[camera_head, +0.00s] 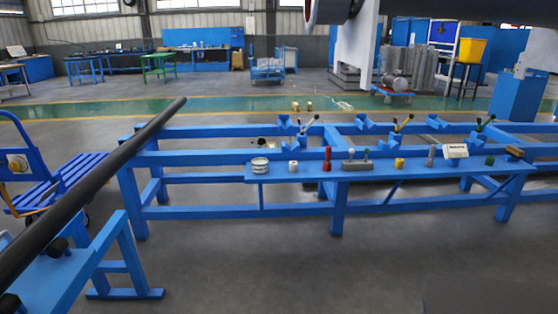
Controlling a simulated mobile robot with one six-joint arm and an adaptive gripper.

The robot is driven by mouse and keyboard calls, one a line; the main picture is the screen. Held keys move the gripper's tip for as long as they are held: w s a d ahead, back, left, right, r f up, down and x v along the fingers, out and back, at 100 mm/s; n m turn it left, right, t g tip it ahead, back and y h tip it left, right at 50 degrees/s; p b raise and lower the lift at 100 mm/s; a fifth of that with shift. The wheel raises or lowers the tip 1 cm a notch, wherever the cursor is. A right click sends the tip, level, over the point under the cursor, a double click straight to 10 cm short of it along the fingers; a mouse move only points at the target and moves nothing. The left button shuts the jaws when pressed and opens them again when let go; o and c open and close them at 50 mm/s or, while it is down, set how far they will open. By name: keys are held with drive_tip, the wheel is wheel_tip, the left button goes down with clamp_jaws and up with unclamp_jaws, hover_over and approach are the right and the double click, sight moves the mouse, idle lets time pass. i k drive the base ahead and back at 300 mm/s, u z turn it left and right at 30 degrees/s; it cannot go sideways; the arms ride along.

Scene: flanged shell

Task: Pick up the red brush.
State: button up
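A small red upright object (327,160) stands on the narrow blue shelf (300,176) along the front of a long blue frame. It is the only clearly red thing on the shelf and matches the red brush by colour. It is too small for me to make out bristles or a handle. It stands between a small white item and a grey block with green-topped parts. Nothing touches it that I can see. Dark and white parts cross the top of the view, but my gripper's fingers do not show.
The shelf also holds a white tin (260,166), a white item (293,167), a grey block (356,165), a yellow item (399,163) and a white labelled box (455,151). A long dark bar (90,190) slants across the left. Open floor (250,260) lies before the frame.

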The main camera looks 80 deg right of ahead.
sight(328, 155)
drive_tip(key=z, duration=4)
drive_tip(key=k, duration=0.1)
drive_tip(key=u, duration=1.15)
drive_tip(key=i, duration=0.15)
